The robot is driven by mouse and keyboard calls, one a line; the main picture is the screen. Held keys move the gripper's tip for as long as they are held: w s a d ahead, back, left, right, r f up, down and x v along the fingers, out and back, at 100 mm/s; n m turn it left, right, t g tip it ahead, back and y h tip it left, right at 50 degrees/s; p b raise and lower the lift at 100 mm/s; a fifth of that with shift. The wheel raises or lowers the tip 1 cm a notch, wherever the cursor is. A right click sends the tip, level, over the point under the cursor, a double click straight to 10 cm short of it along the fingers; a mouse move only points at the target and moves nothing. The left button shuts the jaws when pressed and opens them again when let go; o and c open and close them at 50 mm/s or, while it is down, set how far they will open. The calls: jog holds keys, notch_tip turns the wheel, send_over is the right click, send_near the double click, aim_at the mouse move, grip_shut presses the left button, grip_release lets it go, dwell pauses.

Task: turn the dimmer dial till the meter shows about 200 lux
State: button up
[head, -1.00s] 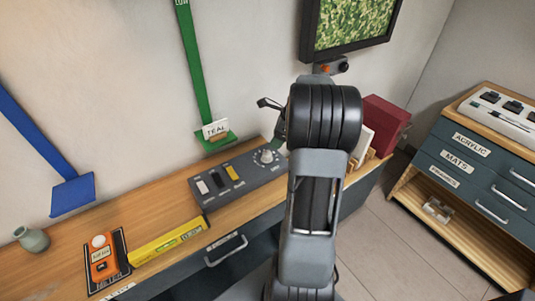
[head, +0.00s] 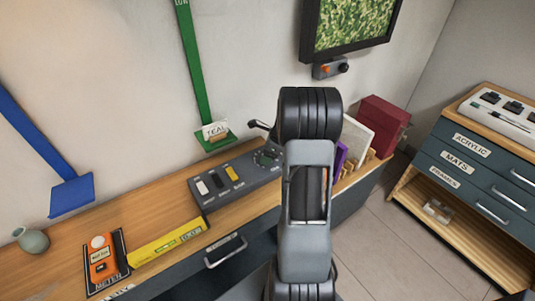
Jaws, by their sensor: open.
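The dimmer dial (head: 267,157) is at the right end of a grey control panel (head: 213,203) on the wooden bench. It looks dark, and its setting cannot be read. The orange light meter (head: 101,263), with a white dome, lies on a dark mat marked METER at the left. Its display is too small to read. My gripper (head: 260,126) is open and mostly hidden behind my arm. A dark part of it shows above the dial, and I see nothing held. I cannot tell how far it is from the dial.
A yellow box (head: 168,244) lies between meter and panel. A rack with panels (head: 355,145) and a red box (head: 382,122) stand to the right.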

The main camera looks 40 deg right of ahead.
jog(key=c, duration=0.9)
jog(key=shift+n, duration=0.3)
jog(key=shift+r+n+g+y+p, duration=0.1)
jog(key=shift+n+g+y+p, duration=0.35)
jog(key=shift+n, duration=0.65)
jog(key=n, duration=0.2)
jog(key=n+g+p, duration=0.1)
jog(key=n, duration=0.1)
jog(key=shift+w+d+n+g+y, duration=0.1)
jog(key=shift+w+n+g+y, duration=0.05)
jog(key=shift+n+g+y, duration=0.15)
jog(key=n, duration=0.2)
jog(key=n+g+p, duration=0.1)
jog(key=n, duration=0.1)
jog(key=shift+g, duration=0.25)
jog(key=shift+w+n+g, duration=0.1)
jog(key=shift+n+g, duration=0.4)
jog(key=shift+n, duration=1.1)
